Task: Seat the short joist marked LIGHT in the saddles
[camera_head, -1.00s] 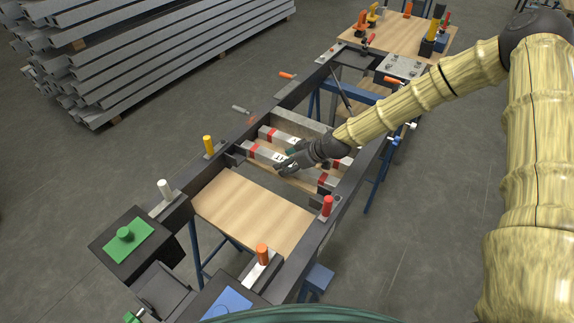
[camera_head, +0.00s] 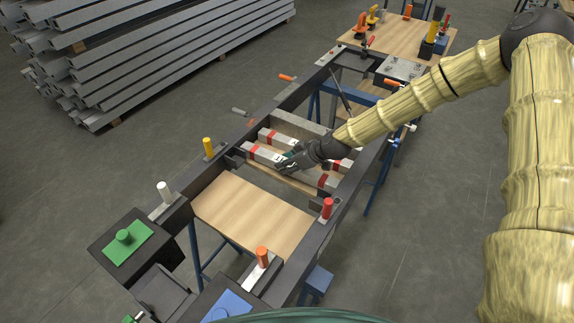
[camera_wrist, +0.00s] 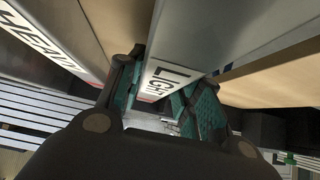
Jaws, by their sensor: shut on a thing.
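The grey LIGHT joist (camera_wrist: 172,75), with red bands near its ends, is between my gripper's fingers in the wrist view. My gripper (camera_head: 281,164) is shut on its middle. In the head view the joist (camera_head: 325,181) spans crosswise between the frame's long rails, nearer than the other joist. A dark bracket, seemingly a saddle (camera_head: 233,158), sits at the left rail near its left end. Another dark piece (camera_head: 317,202) sits by the right rail. I cannot tell whether the joist's ends are clear of the wood below.
The HEAVY joist (camera_wrist: 45,35) lies close beside the held one, also seen in the head view (camera_head: 268,133). A wooden board (camera_head: 250,210) fills the near bay.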

